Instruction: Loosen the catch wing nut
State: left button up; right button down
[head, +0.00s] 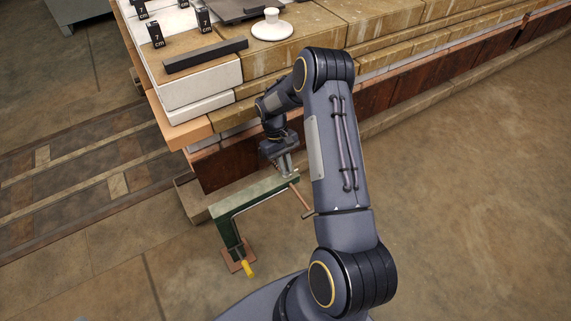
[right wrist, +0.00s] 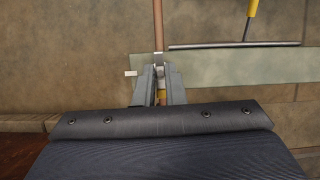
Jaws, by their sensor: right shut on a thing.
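My right gripper (head: 285,166) reaches down to the top end of a green metal frame (head: 252,195). In the right wrist view my right gripper (right wrist: 159,80) is shut on a small grey metal piece, which looks like the wing nut (right wrist: 159,71). The fingers hide most of it. A thin brown rod (right wrist: 158,25) runs away from it; in the head view the rod (head: 301,200) sticks out beside the frame. The pale green bar (right wrist: 220,68) of the frame passes behind the fingers. My left gripper is not in view.
A stepped stone and brick bench (head: 225,185) stands behind the frame. On it lie a dark bar (head: 206,55), a white disc-shaped insulator (head: 272,26) and several black "7 cm" signs (head: 156,35). A yellow-handled part (head: 248,268) hangs at the frame's lower end. The floor at right is clear.

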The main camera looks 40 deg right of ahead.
jog(key=shift+n, duration=0.4)
jog(key=c, duration=1.5)
grip_release()
jog(key=shift+r, duration=0.1)
jog(key=p+v, duration=0.1)
jog(key=v, duration=0.6)
jog(key=shift+r+p, duration=0.3)
jog(key=shift+p, duration=0.1)
jog(key=shift+w+a, duration=0.1)
jog(key=shift+w, duration=0.05)
